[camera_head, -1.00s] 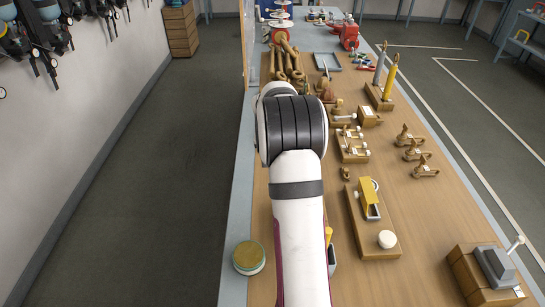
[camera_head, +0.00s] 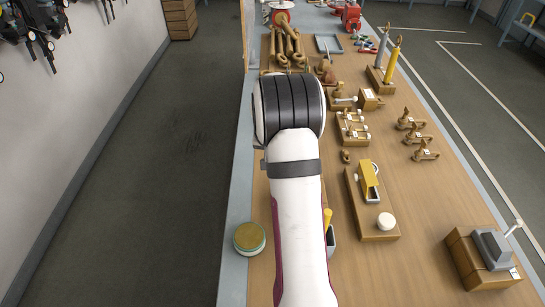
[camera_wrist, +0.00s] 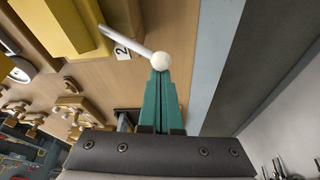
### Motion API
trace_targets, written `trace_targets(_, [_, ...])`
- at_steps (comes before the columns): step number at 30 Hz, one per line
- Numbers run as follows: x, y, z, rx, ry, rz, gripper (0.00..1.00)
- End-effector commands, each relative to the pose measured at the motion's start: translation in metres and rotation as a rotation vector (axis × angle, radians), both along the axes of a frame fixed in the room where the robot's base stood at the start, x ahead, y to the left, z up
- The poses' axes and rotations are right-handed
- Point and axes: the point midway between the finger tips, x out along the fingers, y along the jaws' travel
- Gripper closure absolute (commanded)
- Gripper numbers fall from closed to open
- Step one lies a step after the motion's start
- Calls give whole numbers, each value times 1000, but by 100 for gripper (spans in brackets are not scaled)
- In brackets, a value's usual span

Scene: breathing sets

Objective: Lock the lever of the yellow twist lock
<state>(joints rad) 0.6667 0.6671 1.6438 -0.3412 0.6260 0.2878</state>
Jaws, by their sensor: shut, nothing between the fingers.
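In the wrist view, the yellow twist lock (camera_wrist: 55,25) fills the upper left as a yellow block, partly cut off by the frame edge. Its lever (camera_wrist: 126,42) is a pale rod slanting down to the right, ending in a white ball (camera_wrist: 190,67). My gripper (camera_wrist: 160,76) has two teal fingers pressed together with nothing between them. Its tips are right beside the ball in the picture; I cannot tell whether they touch it. In the head view my arm blocks sight of the gripper, and I cannot make out the lock there.
A tag marked 2 (camera_wrist: 121,50) lies beside the lever. In the head view, a yellow bracket (camera_head: 369,182) and a white knob (camera_head: 386,221) sit on a board right of my arm. A round tin (camera_head: 249,238) stands at the left bench edge. Bare wood (camera_head: 420,225) lies further right.

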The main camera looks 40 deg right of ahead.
Motion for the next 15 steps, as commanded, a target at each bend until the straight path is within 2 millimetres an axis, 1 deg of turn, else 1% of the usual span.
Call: trace_targets(15, [-2, 12, 0, 0, 0, 109, 100])
